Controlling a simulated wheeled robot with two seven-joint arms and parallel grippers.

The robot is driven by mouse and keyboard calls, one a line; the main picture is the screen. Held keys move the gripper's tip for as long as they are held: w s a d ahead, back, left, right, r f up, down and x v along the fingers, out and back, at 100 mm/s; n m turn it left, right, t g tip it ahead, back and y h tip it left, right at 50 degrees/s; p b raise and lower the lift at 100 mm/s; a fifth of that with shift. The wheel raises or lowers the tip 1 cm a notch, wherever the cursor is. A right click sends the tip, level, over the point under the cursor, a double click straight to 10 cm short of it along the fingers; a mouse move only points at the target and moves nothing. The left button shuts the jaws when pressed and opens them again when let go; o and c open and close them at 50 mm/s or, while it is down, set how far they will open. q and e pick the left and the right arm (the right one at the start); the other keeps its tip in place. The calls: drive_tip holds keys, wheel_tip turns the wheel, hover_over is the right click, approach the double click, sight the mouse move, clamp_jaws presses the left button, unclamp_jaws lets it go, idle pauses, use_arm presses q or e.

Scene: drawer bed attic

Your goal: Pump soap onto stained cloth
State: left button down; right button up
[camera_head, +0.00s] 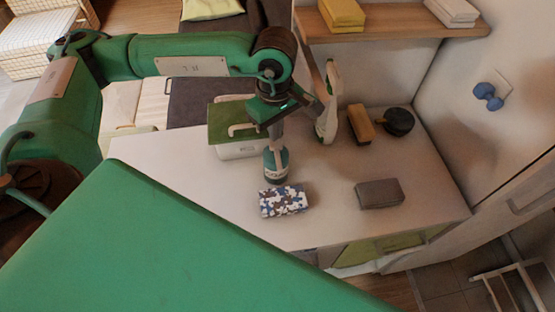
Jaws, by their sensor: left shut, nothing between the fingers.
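A soap bottle (276,166) with a dark teal body and pale label stands upright on the white counter (225,205). A folded cloth (284,201) with a blue, white and brown pattern lies flat just in front of it. My left gripper (277,133) points down directly above the bottle's top, shut with nothing between its fingers. It hides the pump head, so I cannot tell whether it touches it. Whether the cloth carries soap is too small to tell. My right gripper is not in view.
A grey block (380,193) lies right of the cloth. Behind stand a white-and-green spray bottle (327,108), a brown brush (360,124), a black round item (398,121) and a white container (240,150) with green. A wooden shelf (385,30) overhangs the back. The counter's left part is clear.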

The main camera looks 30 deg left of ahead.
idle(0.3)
use_arm(q)
wheel_tip(320, 180, up, 6)
drive_tip(key=p, duration=0.1)
idle(0.5)
idle(0.3)
